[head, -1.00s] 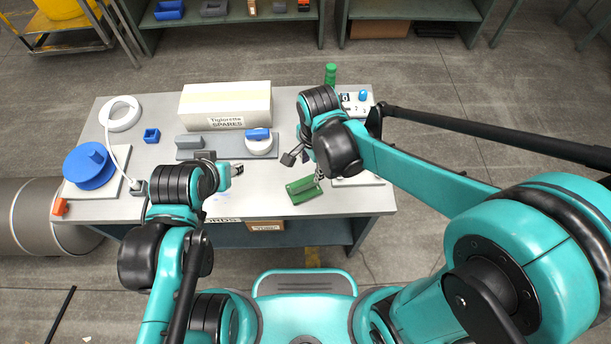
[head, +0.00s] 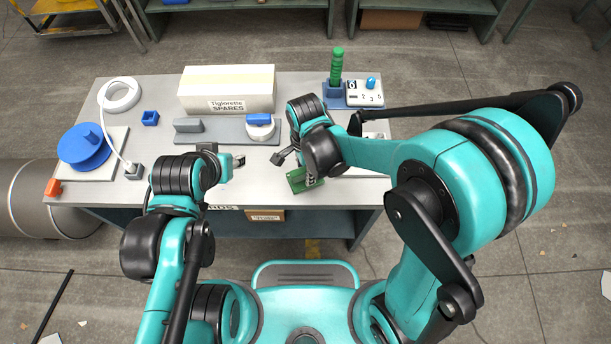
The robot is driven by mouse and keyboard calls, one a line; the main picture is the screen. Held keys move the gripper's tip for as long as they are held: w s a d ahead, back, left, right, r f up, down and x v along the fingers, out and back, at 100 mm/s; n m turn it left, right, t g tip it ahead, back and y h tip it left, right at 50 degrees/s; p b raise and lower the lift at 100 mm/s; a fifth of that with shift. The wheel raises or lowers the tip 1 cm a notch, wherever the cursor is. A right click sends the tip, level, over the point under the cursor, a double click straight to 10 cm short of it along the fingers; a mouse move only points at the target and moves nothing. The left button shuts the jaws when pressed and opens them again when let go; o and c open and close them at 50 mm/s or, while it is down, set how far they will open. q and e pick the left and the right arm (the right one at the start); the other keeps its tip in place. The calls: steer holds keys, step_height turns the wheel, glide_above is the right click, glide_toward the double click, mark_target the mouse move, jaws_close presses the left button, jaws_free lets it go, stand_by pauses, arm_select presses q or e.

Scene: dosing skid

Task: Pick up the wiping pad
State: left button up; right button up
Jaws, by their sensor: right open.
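A green rectangular pad (head: 298,183), which looks like the wiping pad, lies near the front edge of the grey table, right of centre. My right gripper (head: 296,165) is open over the pad's far side. One finger overlaps the pad in the picture, and the other is off to its left. The finger hides part of the pad, and I cannot tell whether they touch. My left gripper (head: 237,161) is left of the pad, over the table's front half and apart from it. Its finger gap does not show clearly.
A spares box (head: 226,90) stands at the back of the table (head: 222,189). A grey plate (head: 222,134) carries a grey block and a blue-and-white round part. A blue reel (head: 84,148) is at left, a green-handled item (head: 337,68) at back right.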

steer(key=shift+c, duration=0.3)
jaws_close()
steer(key=shift+r, duration=0.1)
steer(key=shift+r+p, duration=0.35)
steer(key=shift+r, duration=0.15)
steer(key=r, duration=0.1)
steer(key=r+p, duration=0.2)
steer(key=r, duration=0.1)
steer(key=shift+s+d, duration=0.25)
steer(key=shift+s, duration=0.05)
steer(key=s+d+r+p, duration=0.4)
steer(key=s+d+r, duration=0.2)
steer(key=s+d, duration=0.1)
steer(key=shift+s+d, duration=0.3)
steer(key=shift+s, duration=0.1)
